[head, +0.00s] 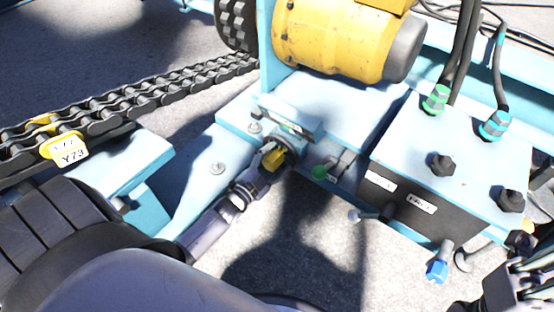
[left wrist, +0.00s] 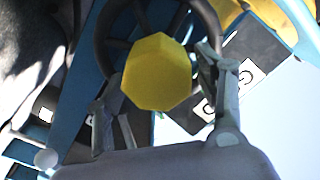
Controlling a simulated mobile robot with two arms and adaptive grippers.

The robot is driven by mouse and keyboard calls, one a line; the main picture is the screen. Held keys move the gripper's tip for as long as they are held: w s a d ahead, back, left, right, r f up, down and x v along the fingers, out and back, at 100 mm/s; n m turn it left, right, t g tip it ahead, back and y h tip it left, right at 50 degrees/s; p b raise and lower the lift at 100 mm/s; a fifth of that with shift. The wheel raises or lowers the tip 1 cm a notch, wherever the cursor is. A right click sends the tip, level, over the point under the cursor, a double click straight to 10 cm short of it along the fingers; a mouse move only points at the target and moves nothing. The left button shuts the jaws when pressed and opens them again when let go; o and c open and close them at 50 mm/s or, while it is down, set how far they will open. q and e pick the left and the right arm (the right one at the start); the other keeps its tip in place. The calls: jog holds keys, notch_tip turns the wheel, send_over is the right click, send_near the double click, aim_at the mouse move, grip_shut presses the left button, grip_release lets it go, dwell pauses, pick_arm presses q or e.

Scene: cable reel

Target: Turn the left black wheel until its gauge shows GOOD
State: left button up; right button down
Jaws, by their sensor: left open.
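The left black wheel (head: 287,146) is mounted low on the light-blue frame in the head view, partly hidden by my gripper. In the left wrist view the black wheel (left wrist: 206,22) has a curved rim and spokes behind a yellow faceted hub (left wrist: 157,73). My left gripper (head: 266,166) is at the wheel's face. Its open fingers (left wrist: 163,90) stand on either side of the yellow hub; I cannot tell whether they touch the wheel. Dark parts at the lower right edge may be my right gripper (head: 512,285).
A yellow motor (head: 330,40) lies behind the wheel. A light-blue block (head: 455,150) with bolts and hose fittings stands at the right. A heavy chain (head: 130,97) with a yellow tag runs at the left. Small levers (head: 372,214) stick out below the block.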

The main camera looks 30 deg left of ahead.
pick_arm(q)
jog(key=s, duration=1.2)
jog(key=shift+a, duration=0.45)
jog(key=shift+w, duration=0.1)
dwell(0.6)
